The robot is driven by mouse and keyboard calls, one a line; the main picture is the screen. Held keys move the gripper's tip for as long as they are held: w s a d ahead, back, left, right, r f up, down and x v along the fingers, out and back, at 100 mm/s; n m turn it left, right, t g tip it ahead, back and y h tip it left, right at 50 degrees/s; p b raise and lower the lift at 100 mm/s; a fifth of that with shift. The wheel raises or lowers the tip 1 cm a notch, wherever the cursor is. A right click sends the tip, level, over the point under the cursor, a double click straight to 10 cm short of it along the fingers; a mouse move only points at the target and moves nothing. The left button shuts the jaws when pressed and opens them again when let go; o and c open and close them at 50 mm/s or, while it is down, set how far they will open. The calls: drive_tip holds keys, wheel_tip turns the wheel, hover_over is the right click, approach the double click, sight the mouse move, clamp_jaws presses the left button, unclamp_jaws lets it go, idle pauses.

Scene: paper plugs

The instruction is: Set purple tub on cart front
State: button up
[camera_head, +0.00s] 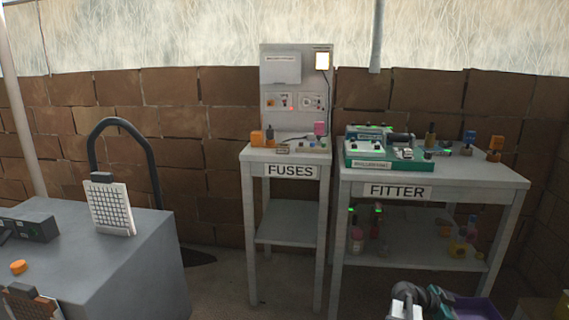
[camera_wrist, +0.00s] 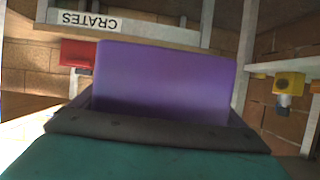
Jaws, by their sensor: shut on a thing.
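The purple tub (camera_head: 480,309) shows only in part at the bottom right edge of the head view. In the wrist view the purple tub (camera_wrist: 165,80) fills the middle, with one broad wall facing the camera. My gripper (camera_head: 445,300) is beside the tub's left side in the head view, shut on it. In the wrist view a dark bar and a teal surface cover the near part of the tub, so the grip itself is hidden. I cannot identify the cart in either view.
A FUSES stand (camera_head: 286,171) and a FITTER table (camera_head: 440,175) stand against the brick wall. A grey cabinet (camera_head: 110,255) is at the left. The wrist view shows a CRATES sign (camera_wrist: 89,21) upside down and a red bin (camera_wrist: 77,53). Floor is open below the stand.

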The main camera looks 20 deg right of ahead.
drive_tip(key=w+a+r+n+t+h, duration=0.1)
drive_tip(key=w+a+r+n+t, duration=0.2)
drive_tip(key=w+a, duration=0.65)
drive_tip(key=w+a+r+n+t, duration=0.2)
drive_tip(key=w+a+r, duration=0.3)
drive_tip(key=w, duration=0.7)
drive_tip(key=w+a+r+n+t+h, duration=0.1)
drive_tip(key=w+a+r+n+t, duration=0.15)
drive_tip(key=w+a, duration=0.75)
drive_tip(key=w+a+r+n+t+y, duration=0.4)
drive_tip(key=w+a+r+n, duration=0.1)
drive_tip(key=a, duration=0.8)
drive_tip(key=w+a+r+n+t+y, duration=0.4)
drive_tip(key=w+a+r+n+y, duration=0.1)
drive_tip(key=a, duration=0.7)
drive_tip(key=w+a+r+n+t+y, duration=0.4)
drive_tip(key=w+a+r+n, duration=0.1)
drive_tip(key=a, duration=0.8)
drive_tip(key=shift+w+a+r+n+t+y, duration=0.35)
drive_tip(key=shift+w+n, duration=0.3)
drive_tip(key=shift+w, duration=0.55)
wheel_tip(320, 180, up, 21)
drive_tip(key=p, duration=2.1)
